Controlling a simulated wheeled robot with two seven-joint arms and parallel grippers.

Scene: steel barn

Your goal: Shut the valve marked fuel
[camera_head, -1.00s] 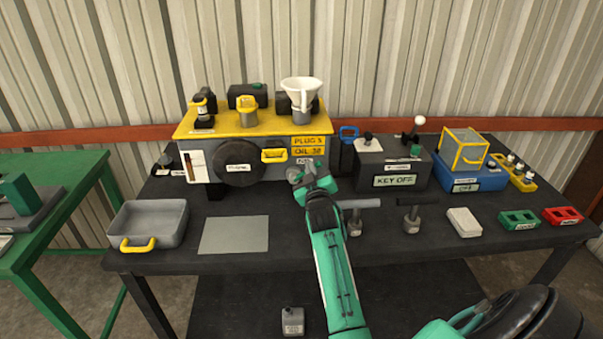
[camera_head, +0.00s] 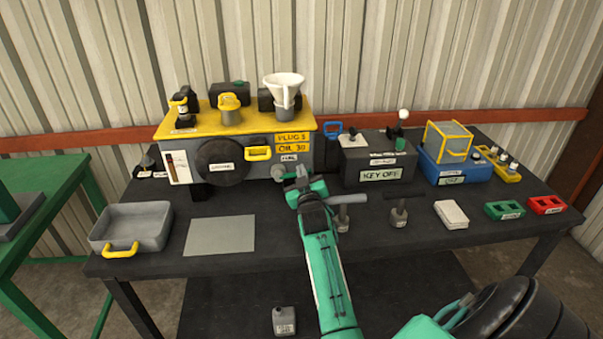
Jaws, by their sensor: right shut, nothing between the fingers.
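The yellow-topped engine box (camera_head: 320,121) stands at the back of the dark bench. A small white label (camera_head: 289,157), which seems to read FUEL, is on its front right under the yellow labels. Just below it is a small grey round valve knob (camera_head: 278,172), partly hidden; its exact setting is too small to tell. My right gripper (camera_head: 298,175) is shut and empty, just right of the knob. I cannot tell whether they touch. My left gripper is not in view.
A KEY OFF box (camera_head: 378,174) stands to the right. Two T-handled tools (camera_head: 342,217) stand nearby. A grey tray (camera_head: 131,226) and flat plate (camera_head: 220,235) lie at left.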

